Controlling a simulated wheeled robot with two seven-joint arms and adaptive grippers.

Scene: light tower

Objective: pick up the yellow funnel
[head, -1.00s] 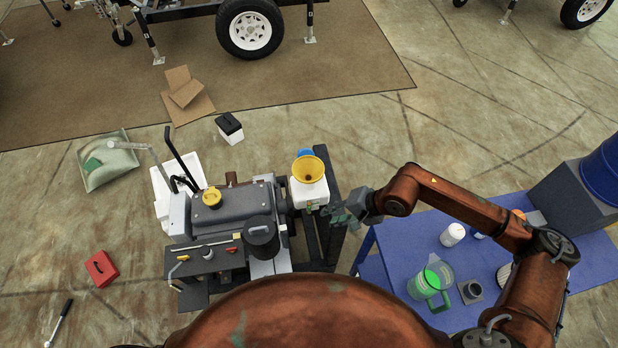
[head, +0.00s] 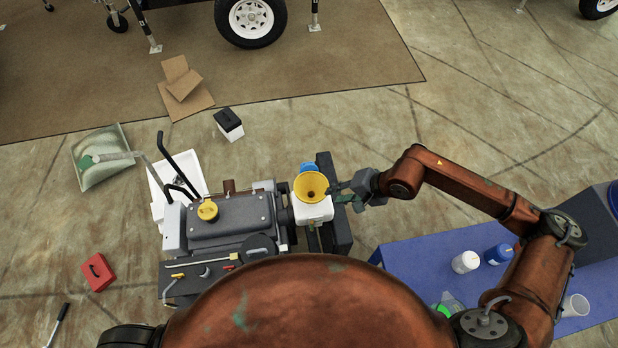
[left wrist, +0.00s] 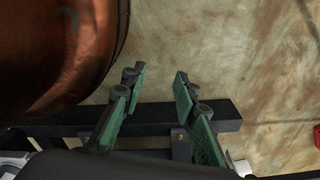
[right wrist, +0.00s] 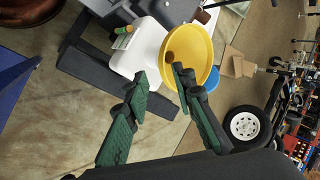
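The yellow funnel (head: 311,187) sits with its wide mouth up on the white container (head: 314,211) beside the grey engine unit. My right gripper (head: 339,192) is just right of the funnel in the head view. In the right wrist view the funnel (right wrist: 191,58) lies beyond the fingers (right wrist: 155,73), which are spread with a gap between them. One finger overlaps the funnel's rim in that picture; I cannot tell whether it touches. My left gripper (left wrist: 158,82) shows only in the left wrist view, open and empty above a dark frame bar.
The grey engine unit (head: 235,216) stands left of the funnel. A blue object (head: 309,167) is just behind it. A blue table (head: 425,257) with a white bottle (head: 465,262) and a blue bottle (head: 498,254) is at the right. A black-topped box (head: 229,124) stands on the floor.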

